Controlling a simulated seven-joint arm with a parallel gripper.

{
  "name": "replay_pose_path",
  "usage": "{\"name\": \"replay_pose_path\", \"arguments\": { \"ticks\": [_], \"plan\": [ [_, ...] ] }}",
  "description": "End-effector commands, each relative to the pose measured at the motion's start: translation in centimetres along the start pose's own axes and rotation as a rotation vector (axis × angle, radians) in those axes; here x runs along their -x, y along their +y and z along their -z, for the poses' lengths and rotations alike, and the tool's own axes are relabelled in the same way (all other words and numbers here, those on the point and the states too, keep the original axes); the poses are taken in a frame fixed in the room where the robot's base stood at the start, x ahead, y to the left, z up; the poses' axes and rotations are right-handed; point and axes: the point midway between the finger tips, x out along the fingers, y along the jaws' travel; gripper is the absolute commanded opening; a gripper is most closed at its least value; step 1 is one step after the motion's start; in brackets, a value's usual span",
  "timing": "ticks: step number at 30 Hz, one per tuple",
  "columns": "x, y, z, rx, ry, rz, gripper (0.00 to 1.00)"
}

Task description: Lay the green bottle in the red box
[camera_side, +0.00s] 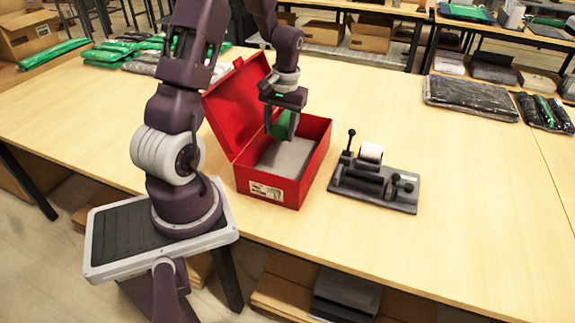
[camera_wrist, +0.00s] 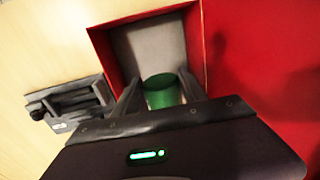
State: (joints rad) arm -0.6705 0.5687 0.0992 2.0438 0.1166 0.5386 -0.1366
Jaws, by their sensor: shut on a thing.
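The red box (camera_side: 288,193) stands open on the table, its lid tipped up and back on the left side. Its floor is light grey. My gripper (camera_side: 285,108) is over the box and points down into it. It is shut on the green bottle (camera_side: 281,127), which hangs above the grey floor within the box's outline. In the wrist view the green bottle (camera_wrist: 162,92) sits between the two fingers, with the red box (camera_wrist: 202,40) around it. Part of the bottle is hidden by the gripper. I cannot tell whether the bottle touches the box.
A dark tape dispenser (camera_side: 375,185) with a white roll stands right of the box. Dark packed garments (camera_side: 470,98) lie at the far right, green packages (camera_side: 115,50) at the back left. The table's front right is clear.

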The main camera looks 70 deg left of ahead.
Motion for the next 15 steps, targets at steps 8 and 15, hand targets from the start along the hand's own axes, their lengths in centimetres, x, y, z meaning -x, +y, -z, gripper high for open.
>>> {"name": "replay_pose_path", "arguments": {
  "ticks": [8, 15],
  "plan": [
    [-4.5, 0.5, -0.1, -0.003, -0.005, 0.001, 0.09],
    [-9.3, 1.1, -0.1, -0.004, -0.003, 0.000, 0.09]
  ]
}}
